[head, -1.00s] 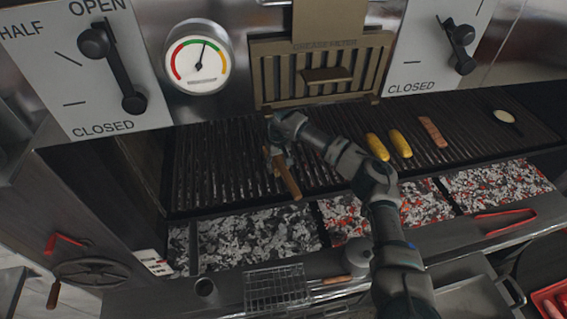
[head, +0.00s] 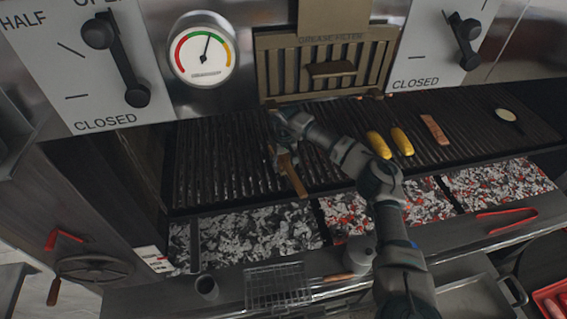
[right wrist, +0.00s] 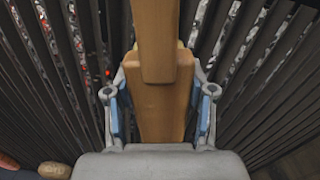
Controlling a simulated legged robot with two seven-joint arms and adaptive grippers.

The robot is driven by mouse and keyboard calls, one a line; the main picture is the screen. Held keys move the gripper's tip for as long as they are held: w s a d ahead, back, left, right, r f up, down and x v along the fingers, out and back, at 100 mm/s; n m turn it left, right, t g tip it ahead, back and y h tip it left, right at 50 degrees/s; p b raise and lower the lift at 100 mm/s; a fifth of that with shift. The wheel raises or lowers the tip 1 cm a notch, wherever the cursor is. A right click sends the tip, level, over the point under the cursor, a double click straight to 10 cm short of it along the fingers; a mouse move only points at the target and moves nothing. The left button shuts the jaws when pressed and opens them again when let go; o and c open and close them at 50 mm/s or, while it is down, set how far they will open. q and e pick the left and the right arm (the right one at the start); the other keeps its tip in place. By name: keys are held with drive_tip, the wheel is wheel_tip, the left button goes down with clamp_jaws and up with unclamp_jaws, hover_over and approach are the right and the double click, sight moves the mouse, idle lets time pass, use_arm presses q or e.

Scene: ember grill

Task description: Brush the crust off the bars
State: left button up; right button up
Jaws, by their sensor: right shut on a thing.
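My right gripper (head: 283,150) is over the left part of the grill bars (head: 225,165). It is shut on the wooden handle of a brush (head: 293,178), which slants down toward the front. In the right wrist view the blue-padded fingers (right wrist: 160,110) sit on both sides of the wooden brush block (right wrist: 160,105), with the bars close below. The brush's bristles are hidden, and I cannot tell whether they touch the bars. The bars on the left look dark; crust is too small to make out. My left gripper is out of view.
Two yellow corn cobs (head: 390,143), a brown piece of food (head: 434,129) and a small pale round thing (head: 506,115) lie on the right bars. Coals (head: 260,235) lie below. A wire basket (head: 276,287), a shaker (head: 358,256) and red tongs (head: 506,214) are in front.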

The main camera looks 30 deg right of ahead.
sight(301, 167)
drive_tip(key=shift+s+d, duration=0.3)
drive_tip(key=shift+d, duration=0.45)
drive_tip(key=d, duration=0.5)
drive_tip(key=shift+s+d+f, duration=0.15)
drive_tip(key=shift+s+f, duration=0.2)
drive_tip(key=shift+s+d, duration=0.1)
drive_tip(key=shift+a+r, duration=0.15)
drive_tip(key=shift+a, duration=0.1)
drive_tip(key=shift+s+d, duration=0.2)
drive_tip(key=shift+d, duration=0.2)
drive_tip(key=shift+s+d, duration=0.1)
drive_tip(key=shift+d, duration=0.3)
drive_tip(key=shift+s+d+f, duration=0.1)
drive_tip(key=shift+d, duration=0.45)
drive_tip(key=shift+s+d+f, duration=0.1)
drive_tip(key=shift+d, duration=0.75)
drive_tip(key=shift+a, duration=0.45)
drive_tip(key=a, duration=0.1)
drive_tip(key=w+a+p, duration=0.1)
drive_tip(key=a, duration=0.1)
drive_tip(key=shift+r, duration=0.2)
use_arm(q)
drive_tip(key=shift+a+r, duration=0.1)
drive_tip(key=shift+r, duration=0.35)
use_arm(e)
drive_tip(key=shift+a, duration=0.5)
